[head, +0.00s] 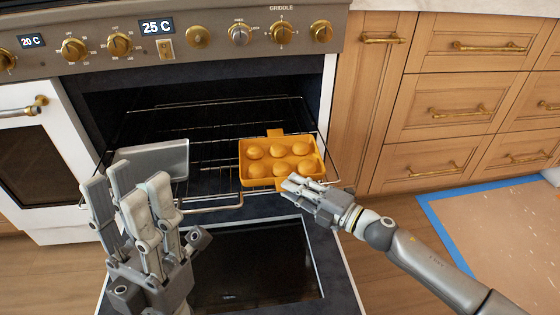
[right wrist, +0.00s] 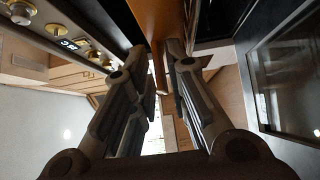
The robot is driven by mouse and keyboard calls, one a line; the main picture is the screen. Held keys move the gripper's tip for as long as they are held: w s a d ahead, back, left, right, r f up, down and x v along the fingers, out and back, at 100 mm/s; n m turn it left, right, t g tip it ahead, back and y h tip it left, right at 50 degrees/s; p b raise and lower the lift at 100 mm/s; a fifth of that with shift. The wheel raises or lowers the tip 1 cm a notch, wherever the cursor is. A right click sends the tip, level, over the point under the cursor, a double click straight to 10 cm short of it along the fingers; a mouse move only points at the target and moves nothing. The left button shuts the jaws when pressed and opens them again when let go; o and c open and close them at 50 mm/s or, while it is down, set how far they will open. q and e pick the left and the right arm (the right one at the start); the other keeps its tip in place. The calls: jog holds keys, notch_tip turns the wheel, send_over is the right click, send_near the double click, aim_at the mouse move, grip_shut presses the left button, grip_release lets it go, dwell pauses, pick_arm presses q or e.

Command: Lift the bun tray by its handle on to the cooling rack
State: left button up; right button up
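The orange bun tray (head: 243,180) holds several golden buns and sits on the right side of the pulled-out oven rack (head: 222,208). It has a tab handle at its back and one at its front edge. My right gripper (head: 290,187) is at the front handle. In the right wrist view its fingers (right wrist: 160,60) come close together with the orange handle (right wrist: 159,75) between them, and they look shut on it. My left gripper (head: 135,190) is open and empty, in front of the oven at the left. I cannot make out a cooling rack.
A grey metal pan (head: 155,158) sits on the rack's left side, partly behind my left gripper. The open oven door (head: 255,260) lies below. Wooden drawers (head: 450,110) stand at the right. Blue tape (head: 440,225) edges a floor covering there.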

jog(key=shift+c, duration=0.5)
grip_shut()
jog(key=shift+r, duration=0.15)
